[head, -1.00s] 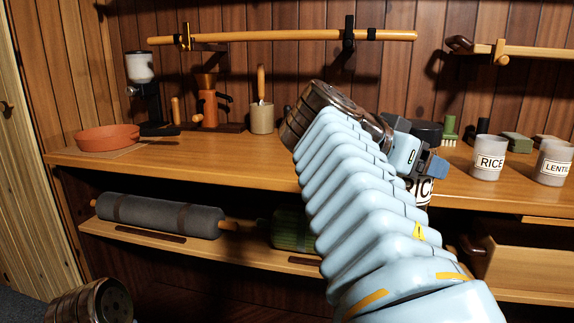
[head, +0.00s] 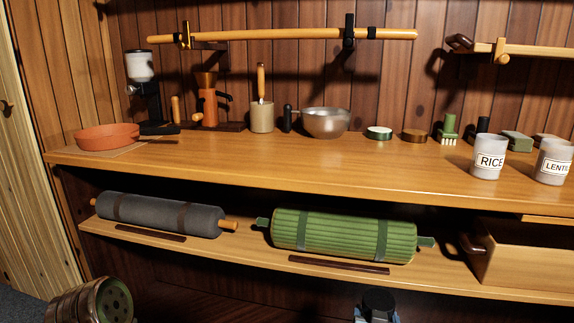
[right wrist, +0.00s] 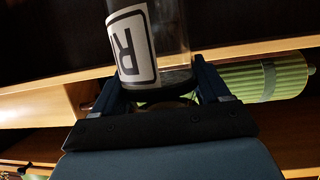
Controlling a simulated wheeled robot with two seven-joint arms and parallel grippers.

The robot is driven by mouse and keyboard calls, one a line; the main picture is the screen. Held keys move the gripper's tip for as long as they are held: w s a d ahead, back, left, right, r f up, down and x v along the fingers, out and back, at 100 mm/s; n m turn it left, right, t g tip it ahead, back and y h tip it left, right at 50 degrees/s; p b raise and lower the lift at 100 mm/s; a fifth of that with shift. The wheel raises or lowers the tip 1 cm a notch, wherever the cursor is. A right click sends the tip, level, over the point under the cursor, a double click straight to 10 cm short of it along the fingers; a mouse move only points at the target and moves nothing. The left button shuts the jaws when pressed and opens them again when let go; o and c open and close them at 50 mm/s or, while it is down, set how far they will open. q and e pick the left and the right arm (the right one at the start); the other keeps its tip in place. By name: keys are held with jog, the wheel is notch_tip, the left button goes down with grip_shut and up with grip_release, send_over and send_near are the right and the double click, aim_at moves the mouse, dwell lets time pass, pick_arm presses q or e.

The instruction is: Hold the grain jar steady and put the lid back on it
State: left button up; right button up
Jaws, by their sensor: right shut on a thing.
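My right gripper (right wrist: 160,92) is shut on a jar (right wrist: 175,40) in the right wrist view. The jar has a clear, dark-looking body and a white label showing a large R; its fingers lie on both sides near one end of it. In the head view, a dark round top (head: 379,298) and pale blue gripper parts show at the bottom edge, below the lower shelf; most is cut off. A green-rimmed pale round lid (head: 379,133) and a brown round lid (head: 414,135) lie on the counter. My left gripper is not in view.
The counter (head: 300,165) is clear along its front. A RICE canister (head: 489,157) and a LENTIL canister (head: 553,162) stand at the right. A metal bowl (head: 326,122) stands left of the lids. A green roll (head: 330,235) and a grey roll (head: 160,214) lie on the lower shelf.

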dwell(0.5)
jog(key=a+f+n+y, duration=0.8)
jog(key=a+f, duration=0.4)
jog(key=a, duration=0.3)
jog(key=shift+a+f+y, duration=0.2)
jog(key=shift+a+y, duration=0.15)
jog(key=shift+y, duration=0.35)
